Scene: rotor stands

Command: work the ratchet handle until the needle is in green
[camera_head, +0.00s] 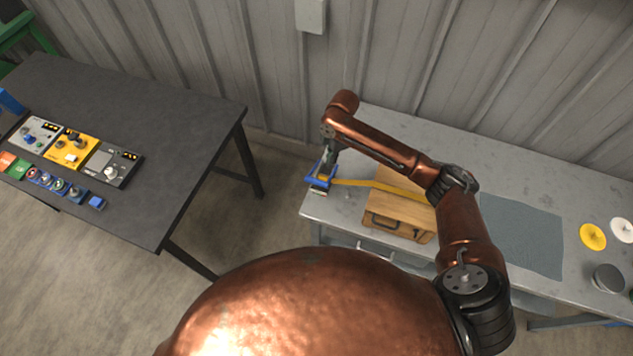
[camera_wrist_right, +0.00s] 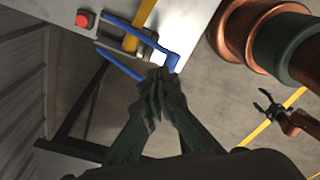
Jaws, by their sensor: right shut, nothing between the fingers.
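A blue ratchet (camera_head: 318,182) sits at the left end of the grey table, on a yellow strap (camera_head: 352,182) that runs over a wooden case (camera_head: 398,215). In the right wrist view the blue ratchet handle (camera_wrist_right: 150,45) and strap (camera_wrist_right: 138,28) show beyond my fingers. My right gripper (camera_head: 328,162) is at the ratchet; its fingers (camera_wrist_right: 155,88) are shut and empty, close to the blue part's end. I cannot tell whether they touch it. My left gripper (camera_wrist_right: 264,98) shows small in the right wrist view, with fingers apart. No needle or green zone is readable.
A red button (camera_wrist_right: 83,18) lies near the strap. A blue-grey mat (camera_head: 520,235), yellow disc (camera_head: 592,236) and white disc (camera_head: 622,230) lie further right on the grey table (camera_head: 465,150). A dark table (camera_head: 150,115) with several control boxes stands left, across a floor gap.

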